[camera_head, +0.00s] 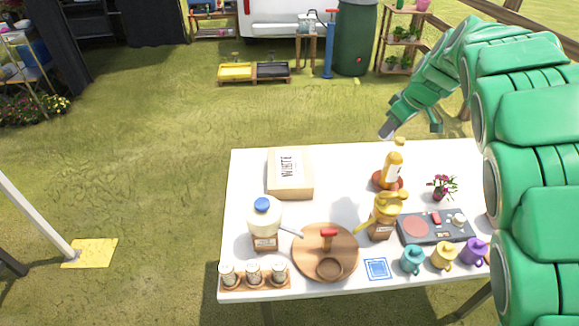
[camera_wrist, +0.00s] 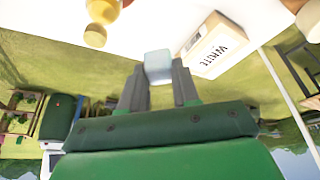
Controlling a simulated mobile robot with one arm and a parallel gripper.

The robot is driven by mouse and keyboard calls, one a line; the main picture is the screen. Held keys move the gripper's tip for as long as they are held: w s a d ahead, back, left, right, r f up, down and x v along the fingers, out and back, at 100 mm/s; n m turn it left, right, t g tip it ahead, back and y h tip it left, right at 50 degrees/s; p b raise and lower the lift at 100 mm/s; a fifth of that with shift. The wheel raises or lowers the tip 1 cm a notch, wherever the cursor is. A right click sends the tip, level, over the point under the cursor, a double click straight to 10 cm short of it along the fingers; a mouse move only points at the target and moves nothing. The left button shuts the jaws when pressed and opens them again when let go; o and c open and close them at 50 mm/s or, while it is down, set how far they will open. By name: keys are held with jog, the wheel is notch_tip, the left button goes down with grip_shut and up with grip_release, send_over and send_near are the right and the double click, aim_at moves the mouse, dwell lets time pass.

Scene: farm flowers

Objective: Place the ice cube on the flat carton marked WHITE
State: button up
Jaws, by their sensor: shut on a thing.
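The ice cube (camera_wrist: 158,63), a pale bluish block, is between my gripper's (camera_wrist: 158,75) two dark fingertips in the wrist view. My gripper is shut on it. In the head view my gripper (camera_head: 388,129) is past the table's far edge, to the right of the carton and apart from it; I cannot clearly make out the cube there. The flat tan carton marked WHITE (camera_head: 290,180) lies at the far left of the table, with its lettered top bare. It also shows in the wrist view (camera_wrist: 208,62), to the right of the cube.
The white table (camera_head: 340,180) has clear room right of the carton. A yellow-capped bottle (camera_head: 393,168) stands on a red-brown dish near my gripper.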

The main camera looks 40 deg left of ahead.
jog(key=s+a+n+g, duration=0.1)
jog(key=s+a+n, duration=0.2)
jog(key=s+a, duration=0.6)
jog(key=s+a+n+g, duration=0.1)
jog(key=s+a+n, duration=0.2)
jog(key=s+a, duration=0.6)
send_over(287, 165)
jog(key=d, duration=0.2)
jog(key=shift+w+a+f, duration=0.1)
jog(key=shift+f, duration=3.75)
jog(key=shift+w+a+f, duration=0.1)
jog(key=shift+f, duration=5.35)
jog(key=shift+f, duration=0.1)
jog(key=o, duration=1)
